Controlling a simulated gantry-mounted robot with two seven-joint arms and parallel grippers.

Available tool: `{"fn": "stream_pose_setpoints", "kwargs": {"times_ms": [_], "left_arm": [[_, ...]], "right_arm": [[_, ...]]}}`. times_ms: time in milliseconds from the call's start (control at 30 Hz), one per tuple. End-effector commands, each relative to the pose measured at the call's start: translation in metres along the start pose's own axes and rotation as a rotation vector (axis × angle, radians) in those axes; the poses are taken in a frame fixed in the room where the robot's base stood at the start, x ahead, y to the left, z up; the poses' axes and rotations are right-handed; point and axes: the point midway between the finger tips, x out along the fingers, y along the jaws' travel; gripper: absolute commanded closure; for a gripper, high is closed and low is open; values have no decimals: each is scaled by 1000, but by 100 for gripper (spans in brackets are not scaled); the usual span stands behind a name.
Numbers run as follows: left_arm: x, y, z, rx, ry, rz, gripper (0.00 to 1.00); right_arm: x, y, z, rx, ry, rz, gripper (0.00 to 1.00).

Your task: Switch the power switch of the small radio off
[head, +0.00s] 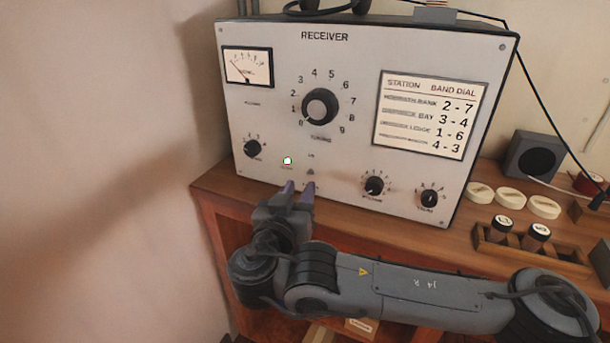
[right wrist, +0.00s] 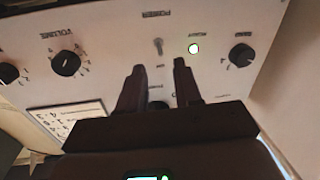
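The small radio (head: 350,60) is a white-fronted box marked RECEIVER, standing on a wooden desk. Its power switch (head: 310,171) is a small toggle low on the panel; it also shows in the right wrist view (right wrist: 158,47). Whether it is up or down is too small to tell. A lamp (head: 287,160) left of it glows greenish white. My right gripper (head: 298,189) is at the panel's lower edge, just below the switch. Its fingers are apart and empty; in the right wrist view (right wrist: 160,67) the toggle lies beyond their tips, in line with the gap. My left gripper is out of view.
A small knob (head: 252,149) sits left of the lamp, and the volume knob (head: 374,186) and another knob (head: 428,198) sit to the right. The tuning knob (head: 320,106) is above. A wooden rack (head: 508,250) with labelled pegs and a dark speaker box (head: 534,157) stand at right.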

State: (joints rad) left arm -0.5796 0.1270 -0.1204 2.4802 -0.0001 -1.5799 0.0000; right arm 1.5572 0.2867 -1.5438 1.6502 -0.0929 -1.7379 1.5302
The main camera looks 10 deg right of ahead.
Motion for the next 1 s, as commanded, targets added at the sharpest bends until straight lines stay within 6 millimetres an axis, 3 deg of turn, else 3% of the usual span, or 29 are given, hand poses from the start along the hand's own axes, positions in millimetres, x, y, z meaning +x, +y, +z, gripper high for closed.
{"fn": "stream_pose_setpoints", "kwargs": {"times_ms": [300,767,1000], "left_arm": [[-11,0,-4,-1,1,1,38],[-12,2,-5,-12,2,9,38],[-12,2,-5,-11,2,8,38]], "right_arm": [[41,0,-1,1,0,1,66],[51,0,0,0,0,-1,66],[50,0,0,1,0,-1,100]]}}
